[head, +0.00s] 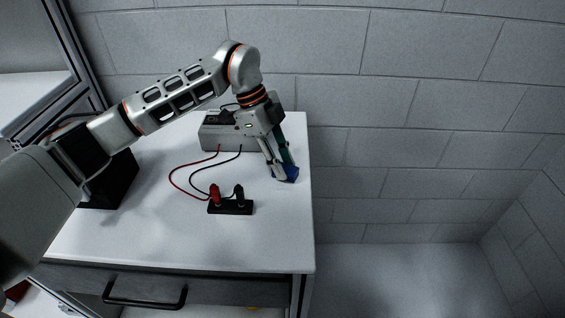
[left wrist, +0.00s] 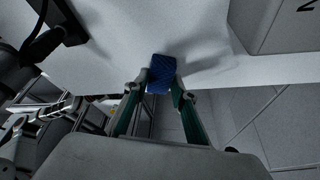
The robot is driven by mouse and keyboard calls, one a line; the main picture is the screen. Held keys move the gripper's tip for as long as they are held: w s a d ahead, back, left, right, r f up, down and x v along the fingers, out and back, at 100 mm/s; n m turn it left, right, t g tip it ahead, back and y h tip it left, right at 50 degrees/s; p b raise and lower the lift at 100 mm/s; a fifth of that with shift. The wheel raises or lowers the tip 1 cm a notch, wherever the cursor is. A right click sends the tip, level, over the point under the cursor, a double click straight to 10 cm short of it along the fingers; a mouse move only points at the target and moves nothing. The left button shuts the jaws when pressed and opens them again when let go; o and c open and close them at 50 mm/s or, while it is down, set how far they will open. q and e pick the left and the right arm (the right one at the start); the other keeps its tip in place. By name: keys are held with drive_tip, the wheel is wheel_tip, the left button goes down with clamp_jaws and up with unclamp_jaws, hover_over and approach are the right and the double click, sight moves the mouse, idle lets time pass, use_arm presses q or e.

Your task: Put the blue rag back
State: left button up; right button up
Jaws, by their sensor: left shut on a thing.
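The blue rag (head: 291,173) is at the right side of the white tabletop (head: 150,235), close to the table's right edge. My left gripper (head: 283,170) is shut on it, pointing down. In the left wrist view the rag (left wrist: 161,70) shows as a textured blue piece between the two fingertips (left wrist: 160,86). I cannot tell whether the rag touches the tabletop. My right gripper is not in view.
A grey box (head: 225,142) stands behind and left of the gripper. Red and black leads run from it to a black terminal block (head: 231,208). A black object (head: 107,182) stands at the left. A drawer front with a black handle (head: 145,303) is below. The front tabletop is clear.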

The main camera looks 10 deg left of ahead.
use_arm(q)
drive_tip(key=shift+f, duration=0.1)
drive_tip(key=o, duration=1)
drive_tip(key=shift+c, duration=0.2)
drive_tip(key=v, duration=1.2)
